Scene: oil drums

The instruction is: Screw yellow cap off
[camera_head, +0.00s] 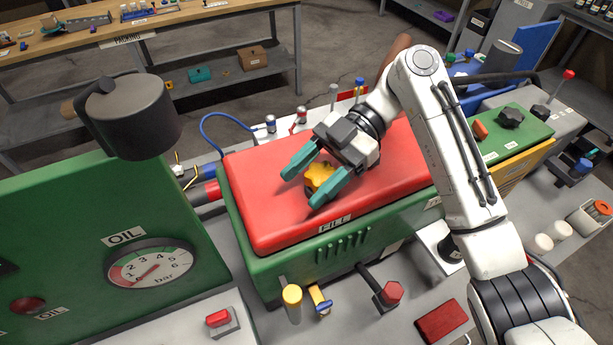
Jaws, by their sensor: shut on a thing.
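The yellow cap (319,178) is a lobed knob on the red top (262,208) of a green housing (262,272) with a "FILL" label on its front edge. My gripper (307,182) reaches down from the upper right, its two teal fingers on either side of the cap and shut on it. The cap sits at the red surface. Its underside and the opening beneath it are hidden, so I cannot tell how far it is unscrewed.
A green panel with an oil gauge (150,276) and a dark cylinder (131,117) stand at the left. A wooden workbench (160,32) is behind. The red top around the cap is clear.

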